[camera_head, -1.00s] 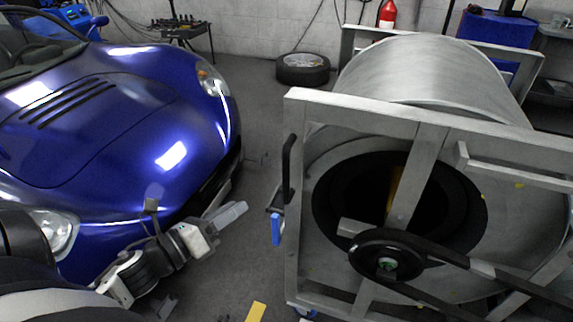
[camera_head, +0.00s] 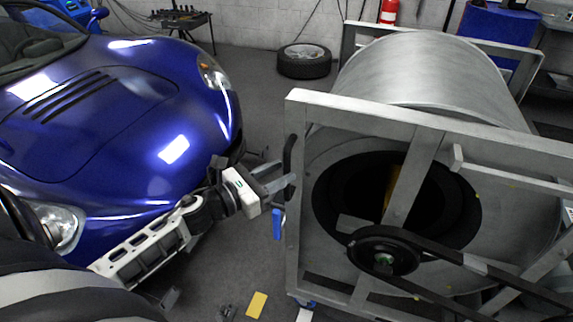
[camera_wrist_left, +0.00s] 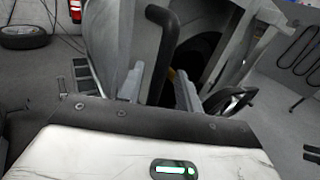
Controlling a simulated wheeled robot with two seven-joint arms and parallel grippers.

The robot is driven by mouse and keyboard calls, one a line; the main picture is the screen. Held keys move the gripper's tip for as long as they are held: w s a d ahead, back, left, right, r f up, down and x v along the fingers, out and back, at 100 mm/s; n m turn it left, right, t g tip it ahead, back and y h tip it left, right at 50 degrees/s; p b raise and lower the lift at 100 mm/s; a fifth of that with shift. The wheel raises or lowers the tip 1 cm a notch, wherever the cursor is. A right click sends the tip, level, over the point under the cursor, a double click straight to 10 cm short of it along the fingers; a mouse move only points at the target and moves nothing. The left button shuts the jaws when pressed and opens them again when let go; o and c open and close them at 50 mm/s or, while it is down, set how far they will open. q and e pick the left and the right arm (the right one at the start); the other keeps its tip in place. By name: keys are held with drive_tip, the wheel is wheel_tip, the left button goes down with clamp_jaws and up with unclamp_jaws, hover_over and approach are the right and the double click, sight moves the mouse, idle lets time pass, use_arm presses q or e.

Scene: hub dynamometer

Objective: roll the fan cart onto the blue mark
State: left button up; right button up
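The fan cart (camera_head: 430,130) is a grey metal frame with a large drum and a belt-driven wheel, at the right of the head view. A black handle (camera_head: 289,155) stands upright on its left edge; it also shows in the left wrist view (camera_wrist_left: 161,45). My left gripper (camera_head: 281,181) is at the handle's lower part, its fingers apart. In the wrist view the handle lies between the two fingers (camera_wrist_left: 159,85), with gaps visible; contact cannot be told. My right gripper is out of view. I cannot make out a blue mark on the floor.
A blue car (camera_head: 110,120) fills the left, close to my left arm. A loose wheel (camera_head: 303,62) lies at the back.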

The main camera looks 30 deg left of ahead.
use_arm(q)
drive_tip(key=shift+x, duration=1.35)
clamp_jaws()
